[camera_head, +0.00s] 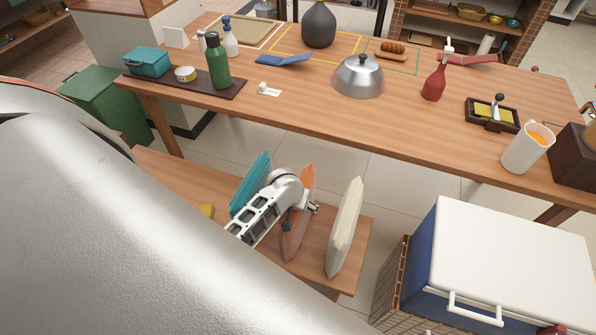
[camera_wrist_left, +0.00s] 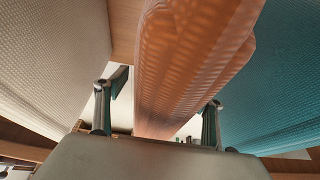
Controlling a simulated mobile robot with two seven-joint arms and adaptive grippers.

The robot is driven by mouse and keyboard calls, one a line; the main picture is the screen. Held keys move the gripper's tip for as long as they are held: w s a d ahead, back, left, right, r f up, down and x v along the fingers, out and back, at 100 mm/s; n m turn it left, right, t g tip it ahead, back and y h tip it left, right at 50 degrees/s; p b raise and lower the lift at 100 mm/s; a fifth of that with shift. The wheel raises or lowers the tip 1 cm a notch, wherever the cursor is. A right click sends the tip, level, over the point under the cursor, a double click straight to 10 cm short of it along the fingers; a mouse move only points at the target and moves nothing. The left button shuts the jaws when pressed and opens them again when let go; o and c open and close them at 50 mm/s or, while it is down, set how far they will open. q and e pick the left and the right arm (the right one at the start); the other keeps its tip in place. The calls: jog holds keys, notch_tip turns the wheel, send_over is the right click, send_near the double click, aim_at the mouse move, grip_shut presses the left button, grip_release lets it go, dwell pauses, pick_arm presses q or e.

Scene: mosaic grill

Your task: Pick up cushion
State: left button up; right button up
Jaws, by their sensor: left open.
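Several cushions stand upright on the wooden bench (camera_head: 347,262): a teal cushion (camera_head: 250,184), an orange cushion (camera_head: 297,235) and a white cushion (camera_head: 345,229). My left gripper (camera_head: 304,206) is at the orange cushion and partly hides it. In the left wrist view the open left gripper (camera_wrist_left: 167,95) has one finger on each side of the orange cushion (camera_wrist_left: 190,55), with a visible gap beside it. The white cushion (camera_wrist_left: 50,60) is left of the fingers and the teal cushion (camera_wrist_left: 275,85) right of them. My right gripper is not in view.
A long wooden table (camera_head: 290,108) stands behind the bench, with a metal dome (camera_head: 358,77), a green bottle (camera_head: 217,62) and a red bottle (camera_head: 434,80). A blue and white cooler (camera_head: 510,255) is at right.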

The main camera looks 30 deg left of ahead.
pick_arm(q)
jog(key=c, duration=1.6)
jog(key=shift+c, duration=0.9)
jog(key=shift+r, duration=0.1)
